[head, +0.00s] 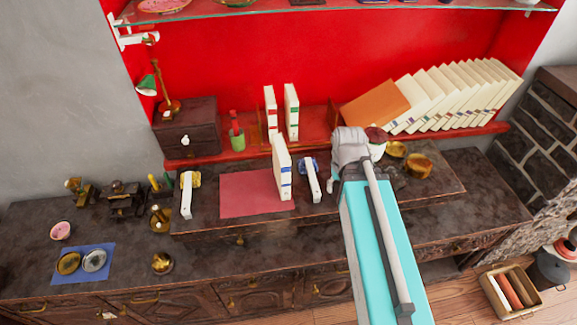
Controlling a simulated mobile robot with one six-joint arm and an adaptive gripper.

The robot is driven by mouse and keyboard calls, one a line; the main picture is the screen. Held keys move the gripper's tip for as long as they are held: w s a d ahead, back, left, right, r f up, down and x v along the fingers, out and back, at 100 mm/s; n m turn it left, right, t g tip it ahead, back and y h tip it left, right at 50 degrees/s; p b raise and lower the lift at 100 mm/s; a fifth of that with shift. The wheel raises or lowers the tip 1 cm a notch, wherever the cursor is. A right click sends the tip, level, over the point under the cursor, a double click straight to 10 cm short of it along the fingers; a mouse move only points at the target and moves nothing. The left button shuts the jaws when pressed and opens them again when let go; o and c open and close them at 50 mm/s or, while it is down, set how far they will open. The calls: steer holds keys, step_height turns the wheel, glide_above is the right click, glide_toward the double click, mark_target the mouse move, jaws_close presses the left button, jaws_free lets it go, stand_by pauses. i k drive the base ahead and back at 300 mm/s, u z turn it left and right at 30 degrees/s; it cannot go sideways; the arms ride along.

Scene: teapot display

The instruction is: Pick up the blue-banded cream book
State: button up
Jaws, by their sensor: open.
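The cream book with a blue band (282,168) stands upright at the right edge of a dark red mat on the wooden counter. Its blue band shows low on the spine. My arm comes in from the lower right, and its grey end joints are to the right of the book, apart from it in the picture. My gripper itself does not show; my own arm seems to hide it.
Two cream books, one red-banded (270,112) and one green-banded (292,112), stand behind. Narrow white objects flank the mat (240,193), one close right of the book (312,182). A green cup (237,140) and wooden box (186,127) are behind left. The mat's middle is clear.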

mark_target(282, 161)
steer(key=z, duration=0.1)
steer(key=k, duration=1.45)
steer(key=u, duration=0.4)
steer(key=i, duration=1)
steer(key=z, duration=0.05)
